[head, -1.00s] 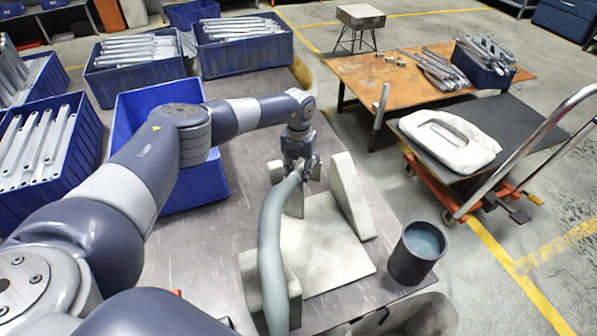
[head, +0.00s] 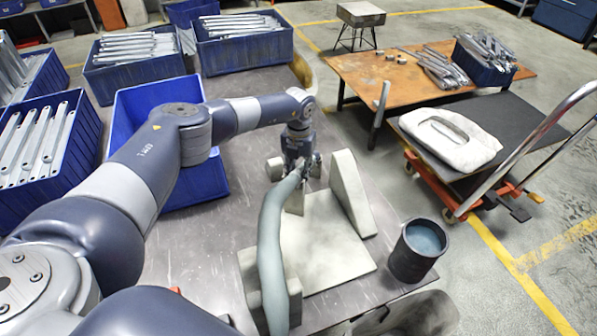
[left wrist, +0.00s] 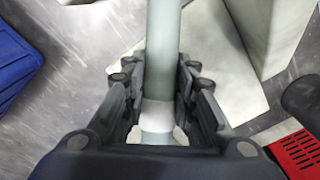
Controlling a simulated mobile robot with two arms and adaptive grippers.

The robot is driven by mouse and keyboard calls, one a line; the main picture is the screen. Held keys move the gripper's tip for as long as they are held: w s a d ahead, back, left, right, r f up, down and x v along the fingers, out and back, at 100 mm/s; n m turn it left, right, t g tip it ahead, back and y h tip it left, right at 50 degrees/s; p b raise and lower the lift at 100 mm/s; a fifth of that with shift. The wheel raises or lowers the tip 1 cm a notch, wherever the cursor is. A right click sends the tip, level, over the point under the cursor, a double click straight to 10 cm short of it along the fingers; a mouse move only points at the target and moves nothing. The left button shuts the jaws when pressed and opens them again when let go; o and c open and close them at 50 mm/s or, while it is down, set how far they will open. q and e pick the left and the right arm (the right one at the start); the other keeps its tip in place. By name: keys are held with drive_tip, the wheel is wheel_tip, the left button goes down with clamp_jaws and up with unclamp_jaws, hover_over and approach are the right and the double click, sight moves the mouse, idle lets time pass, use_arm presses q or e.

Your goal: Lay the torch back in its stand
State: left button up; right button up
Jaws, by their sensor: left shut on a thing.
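The torch (head: 270,240) is a long grey-green curved tube. My left gripper (head: 303,172) is shut on its far end, and the tube bends down toward the near edge of the picture. In the left wrist view the tube (left wrist: 163,45) runs between the fingers (left wrist: 157,95), with a pale band at the grip. The stand (head: 325,235) is a cream plate with upright pieces at its right and near left. The torch passes over its left side; whether it touches the stand I cannot tell. A pale round piece shows just left of the gripper. My right gripper is not visible.
A dark cup (head: 416,252) stands on the grey table just right of the stand. Blue bins (head: 38,181) with metal brackets line the left and back. An empty-looking blue bin (head: 140,103) sits behind my left arm. A trolley (head: 520,133) stands to the right.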

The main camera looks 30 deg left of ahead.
use_arm(q)
drive_tip(key=shift+f, duration=0.15)
drive_tip(key=o, duration=1.1)
drive_tip(key=shift+o, duration=0.2)
wheel_tip(320, 180, up, 12)
